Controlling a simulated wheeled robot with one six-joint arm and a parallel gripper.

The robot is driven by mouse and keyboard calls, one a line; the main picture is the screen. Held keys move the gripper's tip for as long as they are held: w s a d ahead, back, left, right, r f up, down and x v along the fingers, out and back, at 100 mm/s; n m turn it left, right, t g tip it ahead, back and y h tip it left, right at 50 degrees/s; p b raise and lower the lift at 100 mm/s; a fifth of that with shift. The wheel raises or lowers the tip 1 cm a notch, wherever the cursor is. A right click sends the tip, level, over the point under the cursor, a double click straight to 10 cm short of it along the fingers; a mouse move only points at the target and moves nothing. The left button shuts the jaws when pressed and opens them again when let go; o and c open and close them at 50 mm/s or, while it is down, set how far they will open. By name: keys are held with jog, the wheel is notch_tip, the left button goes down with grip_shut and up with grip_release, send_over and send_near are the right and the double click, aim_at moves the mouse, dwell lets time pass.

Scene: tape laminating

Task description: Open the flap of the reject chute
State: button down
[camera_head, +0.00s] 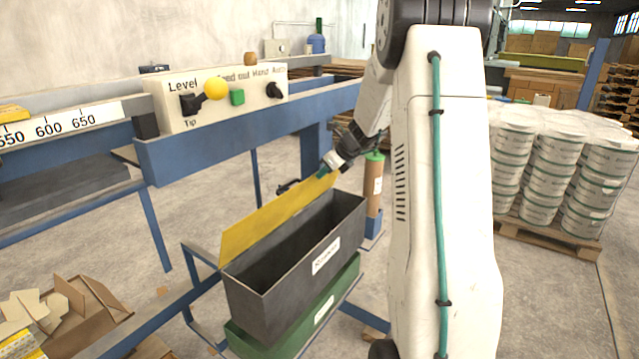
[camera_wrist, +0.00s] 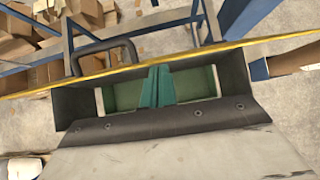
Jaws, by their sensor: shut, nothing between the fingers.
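The reject chute (camera_head: 335,222) is a dark grey open-topped box with a white label on its front. Its yellow flap (camera_head: 265,222) stands raised along the back edge, and the inside of the chute shows. In the wrist view the flap (camera_wrist: 220,49) is a thin yellow strip seen nearly edge-on. A dark handle (camera_wrist: 106,44) sticks out on its far side. My gripper (camera_head: 324,172) is at the flap's upper right end. Its teal fingers (camera_wrist: 157,72) are together and empty, with tips close to the flap on the chute side; contact is unclear.
A green bin (camera_head: 340,290) sits under the chute. A blue machine frame (camera_head: 240,135) with a control panel (camera_head: 220,97) stands behind. A brown cylinder (camera_head: 373,188) is right of the chute.

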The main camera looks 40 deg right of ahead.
jog(key=w, duration=0.1)
jog(key=w+r, duration=0.1)
jog(key=w+a, duration=0.1)
jog(key=w, duration=0.1)
jog(key=shift+w+r, duration=0.1)
jog(key=shift+r, duration=0.2)
jog(key=shift+w+a+r, duration=0.1)
jog(key=shift+w+a, duration=0.05)
jog(key=shift+w, duration=0.45)
jog(key=shift+w+a+r, duration=0.1)
jog(key=shift+w+a, duration=0.05)
jog(key=shift+w, duration=0.45)
jog(key=s, duration=0.3)
jog(key=shift+s+d+r, duration=0.1)
jog(key=shift+s+d, duration=0.1)
jog(key=shift+d, duration=0.2)
notch_tip(320, 180, up, 10)
jog(key=s, duration=0.2)
jog(key=shift+d, duration=0.3)
jog(key=shift+s, duration=0.1)
